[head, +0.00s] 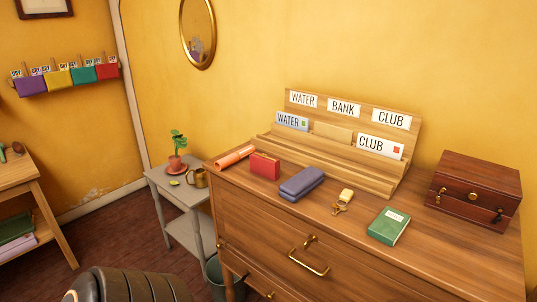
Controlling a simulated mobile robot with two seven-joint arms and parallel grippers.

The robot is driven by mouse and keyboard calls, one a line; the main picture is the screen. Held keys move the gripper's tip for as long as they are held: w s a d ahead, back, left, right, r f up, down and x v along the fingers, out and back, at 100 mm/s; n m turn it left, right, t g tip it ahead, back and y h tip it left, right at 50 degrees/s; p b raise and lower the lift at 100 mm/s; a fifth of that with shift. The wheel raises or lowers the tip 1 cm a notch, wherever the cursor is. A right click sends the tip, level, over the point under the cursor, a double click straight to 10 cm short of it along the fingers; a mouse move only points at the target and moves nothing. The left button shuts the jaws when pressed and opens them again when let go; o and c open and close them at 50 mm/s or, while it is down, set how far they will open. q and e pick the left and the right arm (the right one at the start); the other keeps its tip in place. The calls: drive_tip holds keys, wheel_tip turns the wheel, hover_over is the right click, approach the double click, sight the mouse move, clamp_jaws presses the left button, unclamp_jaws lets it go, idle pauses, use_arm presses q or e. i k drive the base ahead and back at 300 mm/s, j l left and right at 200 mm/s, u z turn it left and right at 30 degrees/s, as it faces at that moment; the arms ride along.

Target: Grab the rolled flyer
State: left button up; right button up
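An orange rolled flyer (234,156) lies on the left end of the wooden dresser top (330,215), near its left edge. It lies just left of a small red box-like item (265,166), with little space between them. Neither of my gripper's fingers shows in the head view, and nothing touches the flyer.
A purple case (302,183), a yellow key tag (345,196) and a green book (388,226) lie along the dresser. A letter rack (350,175) stands behind; a dark wooden box (475,190) stands right. A grey side table (180,192) holds a potted plant (177,150).

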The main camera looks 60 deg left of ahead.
sight(223, 163)
drive_tip(key=u, duration=2.1)
drive_tip(key=i+j+z, duration=0.25)
drive_tip(key=i+j, duration=0.15)
drive_tip(key=j, duration=0.25)
drive_tip(key=i+j+z, duration=0.15)
drive_tip(key=j, duration=0.2)
drive_tip(key=i+j+z, duration=0.1)
drive_tip(key=j, duration=0.3)
drive_tip(key=i+j+z, duration=0.15)
drive_tip(key=j, duration=0.25)
drive_tip(key=i, duration=0.05)
